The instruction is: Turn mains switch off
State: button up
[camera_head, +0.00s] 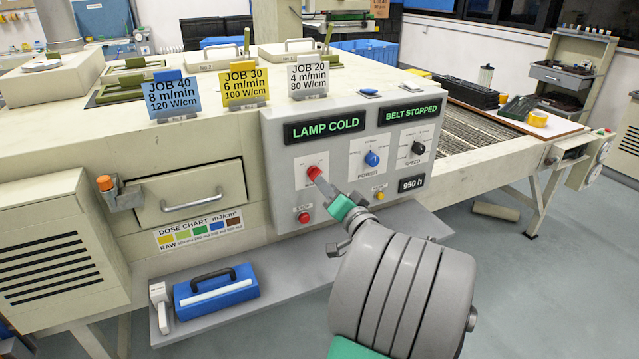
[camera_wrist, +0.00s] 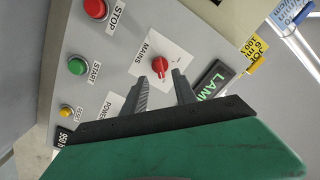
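The mains switch is a red rotary knob (camera_wrist: 160,65) on a white plate marked MAINS, on the grey control panel. The knob shows between and just beyond the fingertips, with no clear contact. In the head view my gripper (camera_head: 322,184) reaches the panel from the lower right. I cannot tell which position the knob points to.
Nearby on the panel are a red STOP button (camera_wrist: 95,8), a green START button (camera_wrist: 77,66), a yellow button (camera_wrist: 66,112) and the blue POWER knob (camera_head: 372,158). The displays read LAMP COLD (camera_head: 324,127) and BELT STOPPED (camera_head: 411,111). A shelf (camera_head: 290,262) juts out below.

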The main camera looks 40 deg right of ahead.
aim_at(315, 174)
jog(key=x, duration=0.5)
jog(key=shift+c, duration=0.3)
grip_shut()
